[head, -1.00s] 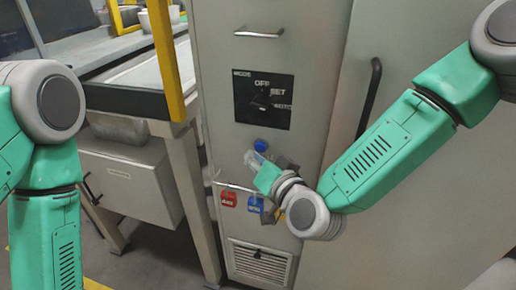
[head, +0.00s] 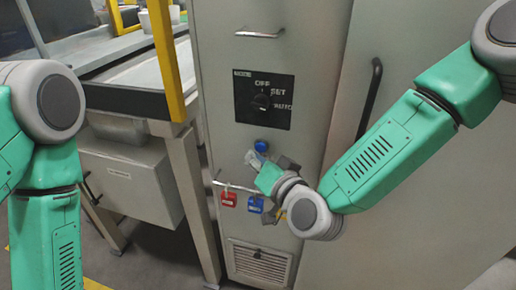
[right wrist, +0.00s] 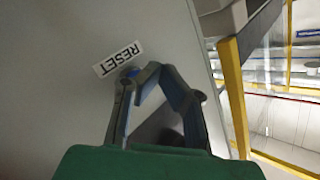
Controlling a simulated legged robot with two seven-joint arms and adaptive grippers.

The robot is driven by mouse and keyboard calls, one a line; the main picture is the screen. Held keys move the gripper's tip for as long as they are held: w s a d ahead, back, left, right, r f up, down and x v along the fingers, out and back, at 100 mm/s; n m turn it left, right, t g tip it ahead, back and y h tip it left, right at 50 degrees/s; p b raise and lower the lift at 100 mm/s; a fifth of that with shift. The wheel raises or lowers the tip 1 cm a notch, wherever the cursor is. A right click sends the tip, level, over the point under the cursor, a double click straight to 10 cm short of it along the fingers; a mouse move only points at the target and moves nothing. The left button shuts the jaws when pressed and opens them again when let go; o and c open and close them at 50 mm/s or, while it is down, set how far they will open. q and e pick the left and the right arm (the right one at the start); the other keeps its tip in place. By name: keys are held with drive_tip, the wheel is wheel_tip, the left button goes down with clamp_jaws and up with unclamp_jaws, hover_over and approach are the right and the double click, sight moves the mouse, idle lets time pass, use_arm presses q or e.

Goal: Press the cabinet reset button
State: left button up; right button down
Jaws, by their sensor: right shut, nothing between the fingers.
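The cabinet (head: 220,120) stands upright in front of me. Its blue reset button (head: 261,145) sits below the black switch panel. In the right wrist view a white RESET label (right wrist: 118,58) is on the cabinet face, and a little of the blue button (right wrist: 131,72) shows beside my fingertips, mostly covered by them. My right gripper (head: 252,157) is shut and empty, with its tips just below the button in the head view. I cannot tell whether they touch it. My left arm shows at the left edge, but its gripper is out of view.
The black panel (head: 245,112) carries a rotary knob (head: 262,102). Below the gripper, a red tag (head: 228,200) and a blue tag (head: 255,204) hang by a horizontal bar handle. A vent (head: 258,264) is lower down. A yellow post (head: 166,60) and a workbench stand left.

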drive_tip(key=shift+w+d, duration=0.35)
drive_tip(key=shift+d, duration=0.3)
drive_tip(key=shift+a, duration=0.2)
drive_tip(key=shift+w+d+r, duration=0.1)
drive_tip(key=shift+w+d, duration=0.15)
drive_tip(key=shift+w, duration=0.15)
idle(0.3)
drive_tip(key=shift+s+a, duration=0.5)
drive_tip(key=shift+s, duration=0.3)
drive_tip(key=shift+s+a+p, duration=0.1)
drive_tip(key=shift+s+p, duration=0.2)
drive_tip(key=shift+s, duration=0.05)
drive_tip(key=s, duration=0.2)
drive_tip(key=s+a, duration=0.1)
drive_tip(key=s, duration=0.1)
drive_tip(key=shift+a+p, duration=0.2)
drive_tip(key=shift+p, duration=0.1)
